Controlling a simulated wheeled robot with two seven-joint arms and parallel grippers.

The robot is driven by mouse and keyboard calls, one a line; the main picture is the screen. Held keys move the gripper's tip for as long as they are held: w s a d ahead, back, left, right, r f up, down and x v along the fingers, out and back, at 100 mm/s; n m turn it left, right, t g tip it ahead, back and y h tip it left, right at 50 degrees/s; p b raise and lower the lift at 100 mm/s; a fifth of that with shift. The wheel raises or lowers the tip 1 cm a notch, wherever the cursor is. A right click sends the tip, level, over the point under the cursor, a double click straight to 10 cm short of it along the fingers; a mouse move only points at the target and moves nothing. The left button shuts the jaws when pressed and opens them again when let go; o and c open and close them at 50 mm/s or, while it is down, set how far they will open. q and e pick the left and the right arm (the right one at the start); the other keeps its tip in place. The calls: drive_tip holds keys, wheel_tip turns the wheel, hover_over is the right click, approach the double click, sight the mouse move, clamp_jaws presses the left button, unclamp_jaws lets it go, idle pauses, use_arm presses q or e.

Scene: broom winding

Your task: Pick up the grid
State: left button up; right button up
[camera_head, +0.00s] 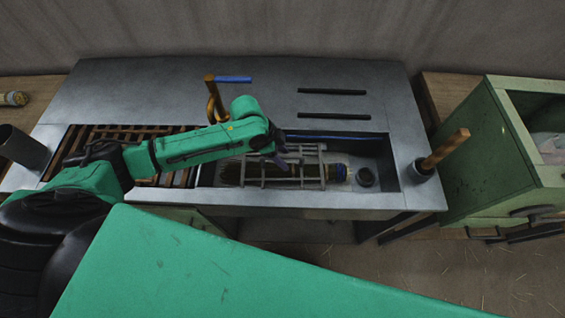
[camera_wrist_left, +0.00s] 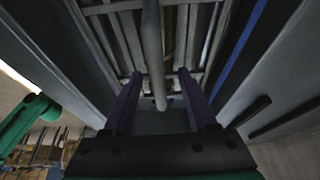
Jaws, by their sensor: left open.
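The grid (camera_head: 312,170), a grey metal frame of crossed bars, lies in the recessed basin of the metal worktable, over a bundle of dark bristles (camera_head: 229,173). My left gripper (camera_head: 283,157) is over the grid's left-middle part, with its purple fingers pointing down. In the left wrist view the gripper (camera_wrist_left: 159,74) is open, one finger on each side of a round grey bar (camera_wrist_left: 152,40) of the grid. Whether the fingers touch the bar cannot be told. My left arm hides part of the basin's back edge. My right gripper is not in view.
The metal worktable (camera_head: 150,85) has a slatted brown rack at left and an orange-brown hooked post (camera_head: 213,100) behind my arm. A wooden handle (camera_head: 446,147) stands in a holder farther right, near a green cabinet (camera_head: 480,150).

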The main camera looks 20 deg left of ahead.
use_arm(q)
drive_tip(key=shift+x, duration=1.25)
drive_tip(key=shift+s+f, duration=0.1)
drive_tip(key=shift+f, duration=0.1)
clamp_jaws()
drive_tip(key=shift+r, duration=0.1)
idle(0.5)
